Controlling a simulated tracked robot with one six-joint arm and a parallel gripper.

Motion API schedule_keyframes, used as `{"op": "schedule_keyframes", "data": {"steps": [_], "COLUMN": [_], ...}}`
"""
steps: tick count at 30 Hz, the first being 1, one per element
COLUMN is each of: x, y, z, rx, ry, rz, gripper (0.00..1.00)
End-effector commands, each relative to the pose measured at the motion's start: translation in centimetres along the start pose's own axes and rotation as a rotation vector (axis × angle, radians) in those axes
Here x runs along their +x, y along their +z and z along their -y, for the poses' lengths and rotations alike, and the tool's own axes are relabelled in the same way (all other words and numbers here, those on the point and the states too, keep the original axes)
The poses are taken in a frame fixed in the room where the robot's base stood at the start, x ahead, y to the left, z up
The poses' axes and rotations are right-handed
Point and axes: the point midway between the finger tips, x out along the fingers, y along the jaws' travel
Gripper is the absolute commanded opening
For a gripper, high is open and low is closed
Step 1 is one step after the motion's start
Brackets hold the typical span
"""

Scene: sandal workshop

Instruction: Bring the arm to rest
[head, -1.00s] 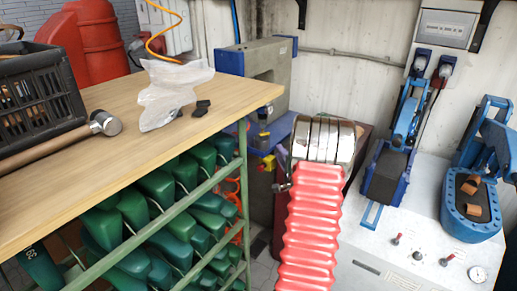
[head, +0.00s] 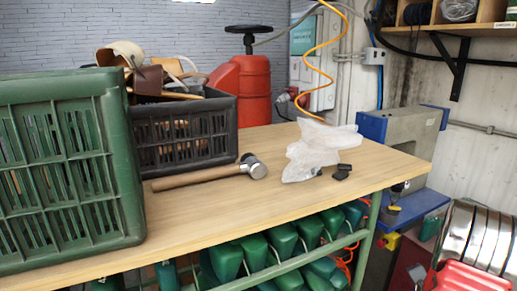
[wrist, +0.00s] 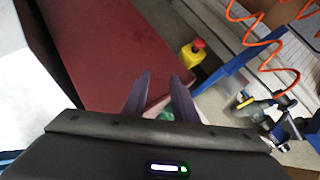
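My gripper (wrist: 160,78) shows in the wrist view as two dark fingers with a gap between them. It is open, and I see nothing held at the fingertips. A dark red flat surface (wrist: 100,45) lies behind the fingers. Near the finger bases, a small pale and green patch shows, too little to identify. My arm and gripper are not clearly visible in the head view.
A wooden bench (head: 220,215) carries a green crate (head: 65,170), a black crate (head: 185,138), a hammer (head: 205,177) and a crumpled clear bag (head: 315,150). A blue-grey machine (head: 405,140) stands beyond it. The wrist view shows a yellow box with a red button (wrist: 193,52) and an orange coiled hose (wrist: 275,45).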

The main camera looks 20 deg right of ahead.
Motion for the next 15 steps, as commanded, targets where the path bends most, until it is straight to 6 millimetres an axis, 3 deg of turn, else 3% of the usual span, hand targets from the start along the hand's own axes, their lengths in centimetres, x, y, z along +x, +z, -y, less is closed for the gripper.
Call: {"op": "schedule_keyframes", "data": {"steps": [6,15], "x": [-4.2,-11.9], "y": [3.3,8.8], "z": [0.0,2.7], "rx": [-0.241,-0.542], "ry": [0.178,0.303], "rz": [0.112,0.310], "gripper": [0.26,0.26]}}
